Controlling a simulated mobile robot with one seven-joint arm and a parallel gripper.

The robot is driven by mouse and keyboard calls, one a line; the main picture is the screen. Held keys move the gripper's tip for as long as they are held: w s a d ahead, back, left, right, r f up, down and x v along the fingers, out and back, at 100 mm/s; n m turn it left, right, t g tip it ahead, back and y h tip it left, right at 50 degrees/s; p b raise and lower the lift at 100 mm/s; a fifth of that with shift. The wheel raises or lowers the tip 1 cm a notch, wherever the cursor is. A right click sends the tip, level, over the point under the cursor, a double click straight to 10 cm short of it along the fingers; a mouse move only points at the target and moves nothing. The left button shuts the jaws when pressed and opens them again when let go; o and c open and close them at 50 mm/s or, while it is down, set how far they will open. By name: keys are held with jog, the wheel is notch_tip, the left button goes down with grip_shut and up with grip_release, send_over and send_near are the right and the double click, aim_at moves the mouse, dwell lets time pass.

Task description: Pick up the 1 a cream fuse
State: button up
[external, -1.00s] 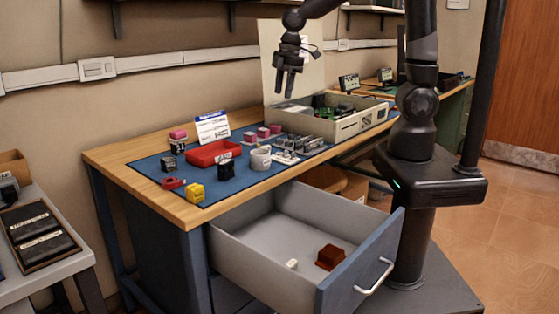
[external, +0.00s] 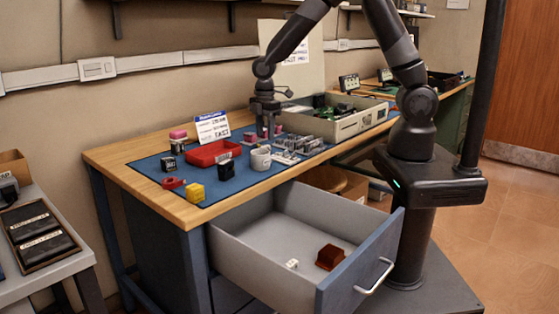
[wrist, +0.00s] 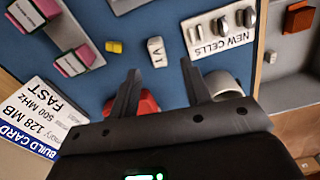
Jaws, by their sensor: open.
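A cream fuse (wrist: 156,51) marked "1A" lies on the blue mat in the wrist view. My gripper (wrist: 160,67) is open and empty, with the fuse just beyond and between its fingertips in the picture. In the external view my gripper (external: 266,134) points down low over the back of the mat. I cannot make out the fuse there, and the height left above it is unclear. A small yellow piece (wrist: 114,46) lies left of the fuse.
A red tray (external: 208,153), a white round cup (external: 260,158) and a tray labelled "NEW CELLS" (wrist: 218,28) are close by. Pink-ended parts (wrist: 74,62) and a card (wrist: 36,117) lie left. The open drawer (external: 245,258) holds a small cream block (external: 292,264) and a red-brown block (external: 330,257).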

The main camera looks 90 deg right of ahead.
aim_at(265, 146)
notch_tip(265, 146, down, 5)
jog(key=shift+w+d+f, duration=0.1)
jog(key=shift+d, duration=0.05)
grip_shut()
dwell(0.5)
